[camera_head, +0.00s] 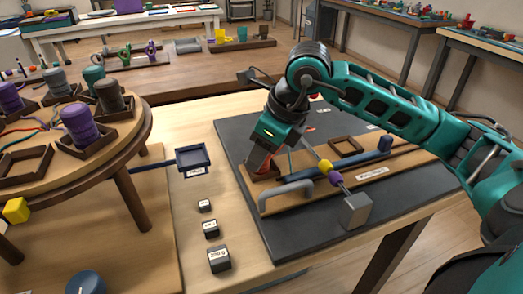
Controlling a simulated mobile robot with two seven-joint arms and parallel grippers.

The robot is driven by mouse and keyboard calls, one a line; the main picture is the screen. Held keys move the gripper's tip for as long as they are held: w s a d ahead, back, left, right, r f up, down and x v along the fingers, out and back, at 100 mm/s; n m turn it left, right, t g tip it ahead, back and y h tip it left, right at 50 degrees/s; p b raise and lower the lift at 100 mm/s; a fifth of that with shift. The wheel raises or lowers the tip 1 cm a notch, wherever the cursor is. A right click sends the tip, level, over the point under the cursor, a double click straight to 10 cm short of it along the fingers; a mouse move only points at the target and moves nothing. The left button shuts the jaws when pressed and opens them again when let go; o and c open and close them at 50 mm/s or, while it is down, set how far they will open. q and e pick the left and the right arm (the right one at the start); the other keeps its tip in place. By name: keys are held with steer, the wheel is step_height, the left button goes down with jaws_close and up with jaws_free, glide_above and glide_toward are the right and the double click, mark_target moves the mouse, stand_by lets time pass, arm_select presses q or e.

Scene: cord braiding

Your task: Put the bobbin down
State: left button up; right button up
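My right gripper (262,160) points down at a small brown square holder (266,176) on the wooden board. Something reddish shows at its fingertips; I cannot tell whether this is a bobbin or part of the gripper. I cannot see whether the fingers are open or shut. On the round wooden stand (128,138) at the left, purple (75,125), dark grey (109,96) and teal (94,76) bobbins, among several, sit in square holders. An empty square holder (24,166) is at its near left. My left gripper is not in view.
A dark mat (300,238) carries the board, a grey handle (286,196), a blue bar (345,164), another square frame (346,146) and a rod with a grey block (356,209).

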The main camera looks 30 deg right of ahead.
steer(key=o, duration=0.4)
steer(key=shift+c, duration=0.2)
steer(key=shift+r+p, duration=0.5)
steer(key=p+v, duration=0.2)
steer(key=v, duration=1)
steer(key=shift+f, duration=0.1)
